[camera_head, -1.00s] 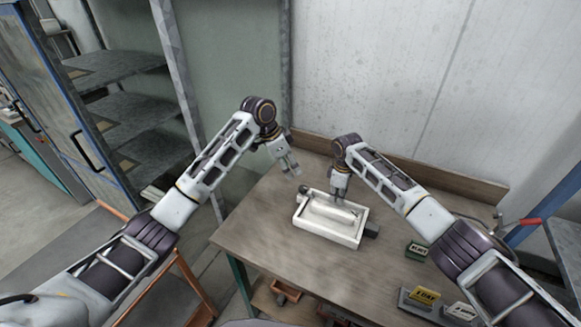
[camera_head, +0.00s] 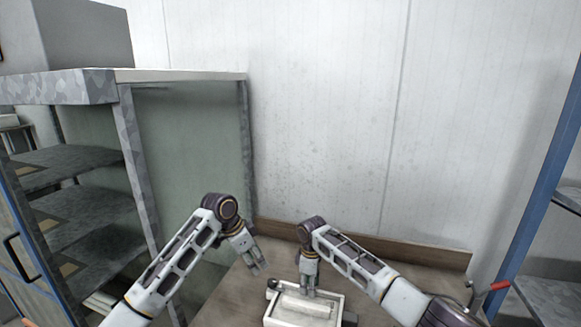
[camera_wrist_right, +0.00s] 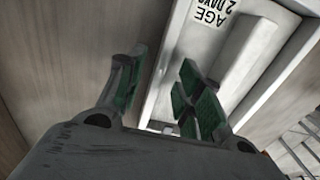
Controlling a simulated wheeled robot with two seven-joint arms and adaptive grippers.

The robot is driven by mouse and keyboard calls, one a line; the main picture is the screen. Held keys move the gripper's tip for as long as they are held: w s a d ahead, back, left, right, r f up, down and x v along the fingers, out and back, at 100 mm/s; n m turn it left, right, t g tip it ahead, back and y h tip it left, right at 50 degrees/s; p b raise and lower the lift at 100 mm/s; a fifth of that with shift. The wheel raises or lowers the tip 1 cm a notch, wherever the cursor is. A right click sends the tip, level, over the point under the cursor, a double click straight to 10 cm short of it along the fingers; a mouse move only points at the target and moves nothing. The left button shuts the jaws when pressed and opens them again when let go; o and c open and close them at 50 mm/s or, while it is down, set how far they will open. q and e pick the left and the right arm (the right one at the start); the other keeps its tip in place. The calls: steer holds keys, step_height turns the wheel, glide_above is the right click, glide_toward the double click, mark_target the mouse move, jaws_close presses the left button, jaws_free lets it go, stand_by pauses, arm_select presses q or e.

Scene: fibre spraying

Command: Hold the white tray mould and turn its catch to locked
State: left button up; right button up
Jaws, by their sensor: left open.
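The white tray mould (camera_head: 303,312) lies on the brown table, cut off at the bottom of the head view. My left gripper (camera_head: 259,270) is open and empty, above and left of the knob.
The table (camera_head: 236,292) is bare to the left of the mould. A wooden backboard (camera_head: 400,254) and pale wall stand behind. A metal shelf unit (camera_head: 75,165) is at the left. A red-handled item (camera_head: 498,286) and blue post are at the right.

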step_height(320, 180, up, 11)
stand_by(0.6)
steer(key=shift+s+f, duration=0.1)
stand_by(0.3)
